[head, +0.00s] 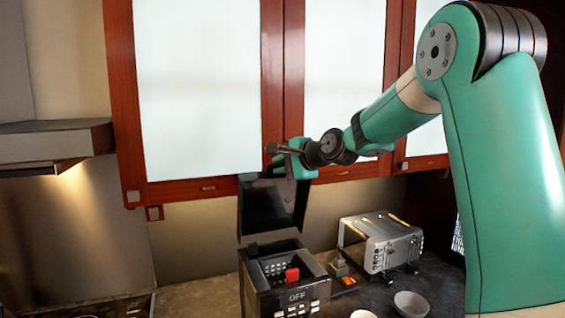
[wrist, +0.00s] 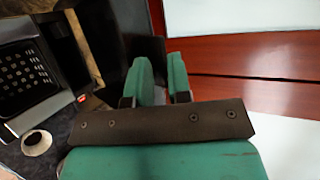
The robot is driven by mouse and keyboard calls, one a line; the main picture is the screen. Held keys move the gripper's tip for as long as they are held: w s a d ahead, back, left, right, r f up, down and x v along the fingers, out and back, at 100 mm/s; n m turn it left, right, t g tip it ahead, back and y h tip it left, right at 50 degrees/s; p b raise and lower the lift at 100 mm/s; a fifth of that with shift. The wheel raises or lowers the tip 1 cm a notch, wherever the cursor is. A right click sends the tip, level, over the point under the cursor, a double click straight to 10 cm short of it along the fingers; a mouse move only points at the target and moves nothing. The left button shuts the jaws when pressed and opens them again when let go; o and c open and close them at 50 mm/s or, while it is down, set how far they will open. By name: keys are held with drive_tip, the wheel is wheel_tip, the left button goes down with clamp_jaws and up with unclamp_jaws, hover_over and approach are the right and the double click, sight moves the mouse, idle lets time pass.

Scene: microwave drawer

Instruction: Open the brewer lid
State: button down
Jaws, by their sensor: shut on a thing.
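The brewer (head: 285,290) is a black box on the counter with an OFF label on its front and a red piece inside its open top. Its dark lid (head: 272,208) stands up, nearly vertical, at the back of the brewer. My gripper (head: 283,160) is at the lid's upper edge, just in front of the wall cabinets. In the wrist view, the two green fingers (wrist: 160,80) are close together, with the dark lid panel (wrist: 112,40) running between and behind them. The fingers are shut on the lid's edge; the exact contact is partly hidden.
Wall cabinets with pale panels and red-brown frames (head: 275,85) hang right behind my gripper. A silver toaster-like appliance (head: 385,250) and a bowl (head: 411,304) stand right of the brewer. A range hood (head: 50,145) is at the left.

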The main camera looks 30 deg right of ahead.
drive_tip(key=shift+d+f, duration=0.1)
drive_tip(key=shift+f, duration=0.2)
drive_tip(key=c, duration=1.2)
unclamp_jaws()
drive_tip(key=shift+s+f, duration=0.1)
drive_tip(key=r+b+v, duration=0.1)
drive_tip(key=b+v, duration=0.6)
drive_tip(key=v, duration=1)
drive_tip(key=shift+s, duration=0.1)
